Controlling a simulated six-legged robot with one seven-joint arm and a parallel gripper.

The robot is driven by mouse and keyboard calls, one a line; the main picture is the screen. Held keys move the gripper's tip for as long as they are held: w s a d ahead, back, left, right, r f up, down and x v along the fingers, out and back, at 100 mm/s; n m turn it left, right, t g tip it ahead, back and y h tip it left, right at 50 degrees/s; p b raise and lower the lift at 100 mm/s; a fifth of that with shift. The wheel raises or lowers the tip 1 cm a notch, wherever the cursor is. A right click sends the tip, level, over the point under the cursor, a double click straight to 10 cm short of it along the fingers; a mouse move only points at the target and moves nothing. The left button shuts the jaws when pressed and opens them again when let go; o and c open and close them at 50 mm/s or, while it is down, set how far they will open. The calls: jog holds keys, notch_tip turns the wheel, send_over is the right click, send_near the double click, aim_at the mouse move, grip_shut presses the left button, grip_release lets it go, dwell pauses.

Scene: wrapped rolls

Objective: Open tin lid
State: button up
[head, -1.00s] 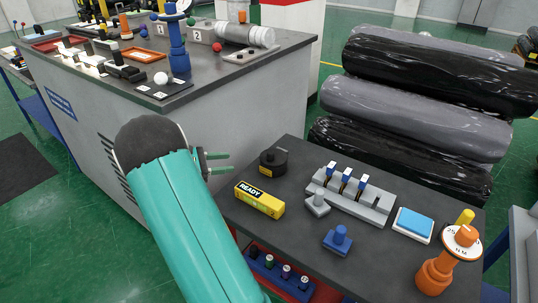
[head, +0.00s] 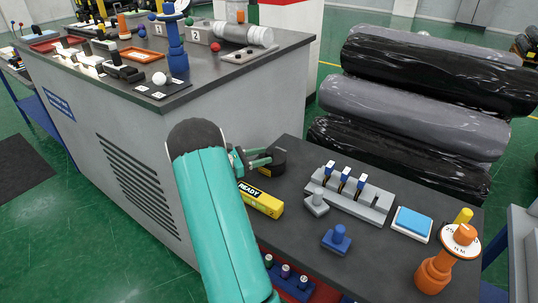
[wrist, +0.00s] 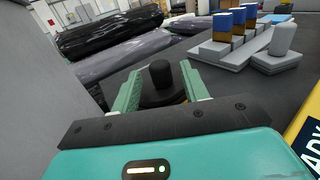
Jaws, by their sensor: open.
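The tin (head: 277,160) is a round, dark container at the back left corner of the dark table. In the wrist view its lid (wrist: 161,94) shows as a dark disc with a black upright knob (wrist: 160,73). My gripper (head: 262,158) is at the tin's left side in the head view. In the wrist view my gripper (wrist: 160,85) is open, with one green finger on each side of the tin and the knob between them. Whether the fingers touch the tin cannot be told. The tin's lower part is hidden behind my gripper in the wrist view.
A yellow READY box (head: 261,200) lies close to my arm. A grey rack with blue-topped pieces (head: 350,190), a grey knob block (head: 316,203) and a blue knob block (head: 337,239) stand to the right. Wrapped rolls (head: 410,110) are stacked behind; a grey counter (head: 225,110) stands left.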

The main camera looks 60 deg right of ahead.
aim_at(269, 152)
jog(key=shift+x, duration=1.55)
grip_shut()
